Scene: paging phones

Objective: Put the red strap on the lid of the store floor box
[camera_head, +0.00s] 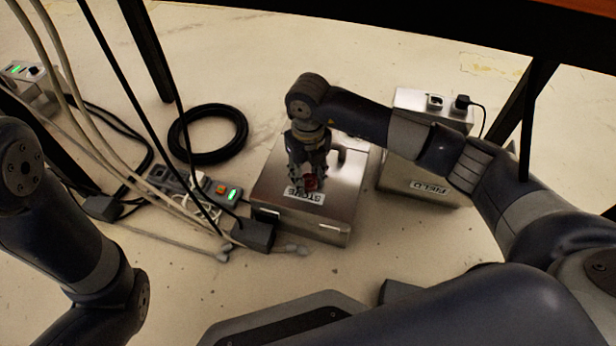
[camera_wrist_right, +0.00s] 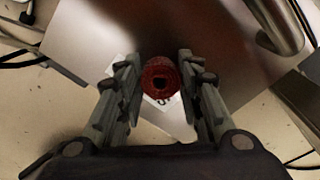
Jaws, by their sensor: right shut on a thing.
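In the head view the strap (camera_head: 311,183) shows under my right gripper (camera_head: 306,182), over the lid of the store floor box (camera_head: 335,205). That box is metal, with a white STORE label and a handle on its lid. I cannot tell whether the strap touches the lid. Of my left side only arm links show; the left gripper is out of view.
A second metal box (camera_head: 410,185) labelled FIELD stands to the right, with a socket box (camera_head: 435,108) behind it. A coiled black cable (camera_head: 240,135), power strips (camera_head: 222,191) and adapters lie left of the store box. Cables hang on the left, and table legs stand around.

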